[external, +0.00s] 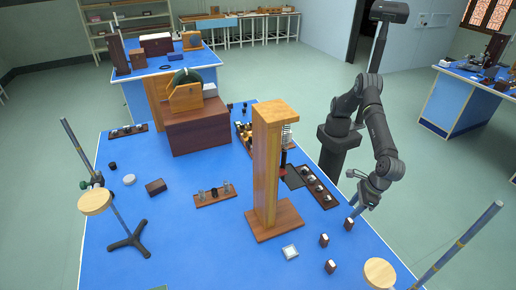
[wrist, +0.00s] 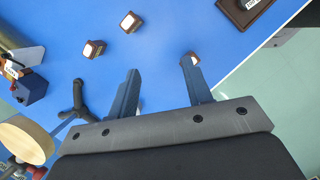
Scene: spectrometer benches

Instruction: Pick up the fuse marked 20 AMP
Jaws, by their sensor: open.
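Three small dark brown blocks with pale faces, which look like the fuses, are on the blue bench top. In the external view one block (external: 348,223) is just below my gripper (external: 362,207), another block (external: 324,240) is to its left, and a third block (external: 330,266) is nearer the camera. The wrist view shows one block (wrist: 131,22) at the top, one block (wrist: 94,48) left of my fingers, and one block (wrist: 194,57) at the right fingertip, partly hidden by it. No AMP marking is readable. My gripper (wrist: 160,67) is open, with nothing between its fingers.
A tall wooden stand (external: 266,165) rises left of my arm. A round wooden disc (external: 380,273) is at the front edge. In the wrist view a black tripod foot (wrist: 78,98) is at the left.

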